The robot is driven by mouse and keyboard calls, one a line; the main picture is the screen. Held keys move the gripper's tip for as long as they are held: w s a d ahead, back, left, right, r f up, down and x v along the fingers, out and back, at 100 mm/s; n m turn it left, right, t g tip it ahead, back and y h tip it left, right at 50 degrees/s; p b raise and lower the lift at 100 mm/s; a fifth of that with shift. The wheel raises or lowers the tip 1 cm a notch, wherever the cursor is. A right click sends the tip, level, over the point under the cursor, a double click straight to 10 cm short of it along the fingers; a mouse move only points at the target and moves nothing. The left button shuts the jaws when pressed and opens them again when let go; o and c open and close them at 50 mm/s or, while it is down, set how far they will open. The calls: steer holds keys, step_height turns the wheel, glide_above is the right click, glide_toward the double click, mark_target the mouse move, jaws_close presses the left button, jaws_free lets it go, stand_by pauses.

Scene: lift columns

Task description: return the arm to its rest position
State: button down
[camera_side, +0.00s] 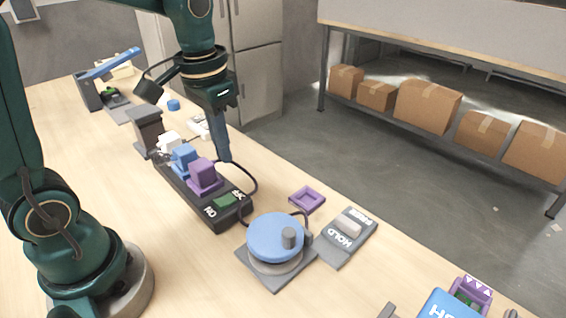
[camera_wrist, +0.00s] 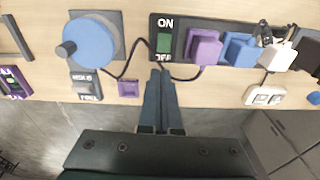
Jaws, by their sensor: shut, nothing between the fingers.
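My gripper (camera_side: 224,150) points down above the far edge of the wooden table, just beyond the black power strip. Its two fingers are shut and empty; they also show at the bottom middle of the wrist view (camera_wrist: 160,75). The black strip (camera_side: 219,216) carries a green ON/OFF switch (camera_side: 226,200), a purple plug (camera_side: 204,176), a blue plug (camera_side: 185,158) and a white plug (camera_side: 170,141). In the wrist view the fingertips appear just below the switch (camera_wrist: 164,43). I cannot tell whether they touch anything.
A blue round dial (camera_side: 275,236) on a grey plate, a HOLD plate (camera_side: 346,236) and a purple square frame (camera_side: 307,199) lie right of the strip. A dark cable runs beside the fingers. A shelf with cardboard boxes (camera_side: 428,105) stands beyond the table. The table's near middle is clear.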

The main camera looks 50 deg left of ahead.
steer(key=s+d+r+t, duration=0.2)
steer(key=s+d+t, duration=0.1)
steer(key=s, duration=0.6)
steer(key=shift+d+t, duration=0.3)
steer(key=shift+t, duration=0.5)
